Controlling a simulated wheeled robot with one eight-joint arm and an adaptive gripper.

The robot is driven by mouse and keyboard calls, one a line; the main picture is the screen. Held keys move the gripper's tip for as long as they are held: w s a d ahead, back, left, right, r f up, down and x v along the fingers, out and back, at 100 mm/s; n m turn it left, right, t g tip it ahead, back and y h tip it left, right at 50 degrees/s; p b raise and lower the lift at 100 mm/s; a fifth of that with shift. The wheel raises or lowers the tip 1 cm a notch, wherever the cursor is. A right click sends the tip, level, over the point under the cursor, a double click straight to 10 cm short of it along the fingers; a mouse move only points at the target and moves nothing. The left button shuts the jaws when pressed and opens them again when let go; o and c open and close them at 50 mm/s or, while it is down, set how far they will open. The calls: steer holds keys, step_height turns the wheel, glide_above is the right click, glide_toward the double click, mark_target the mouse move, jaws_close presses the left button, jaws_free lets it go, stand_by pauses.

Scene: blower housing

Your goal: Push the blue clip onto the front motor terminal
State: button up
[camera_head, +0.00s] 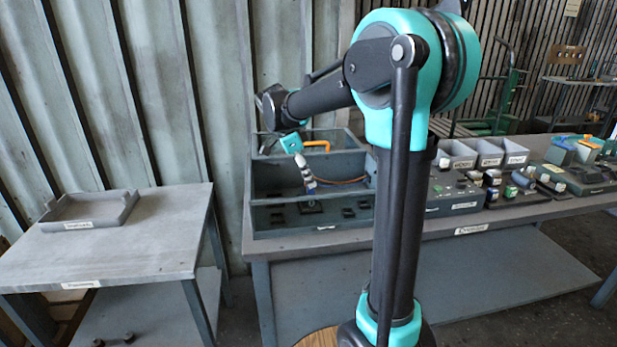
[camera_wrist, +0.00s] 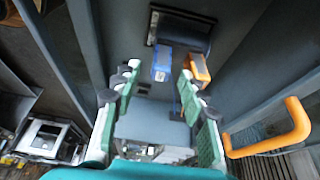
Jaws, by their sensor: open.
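In the wrist view, the blue clip (camera_wrist: 162,63) lies beyond and between the fingertips of my gripper (camera_wrist: 158,76), beside an orange clip (camera_wrist: 198,68). Both clips are close to the lower edge of a dark block (camera_wrist: 181,29), perhaps the motor. I cannot tell whether the blue clip touches a terminal. The fingers are open with a gap between them, and nothing is held. In the head view, my gripper (camera_head: 305,174) points down into the open grey housing (camera_head: 272,185). The terminals are too small to make out.
The housing walls stand close around my gripper. An orange handle (camera_wrist: 285,132) is at right in the wrist view. An orange cable (camera_head: 343,181) runs inside the housing. Grey bins (camera_head: 490,153) stand farther right on the bench. The left table holds a tray (camera_head: 90,211).

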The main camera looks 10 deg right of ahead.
steer(key=v, duration=1.1)
steer(key=shift+r, duration=0.2)
steer(key=shift+s+a, duration=0.1)
steer(key=shift+a, duration=0.05)
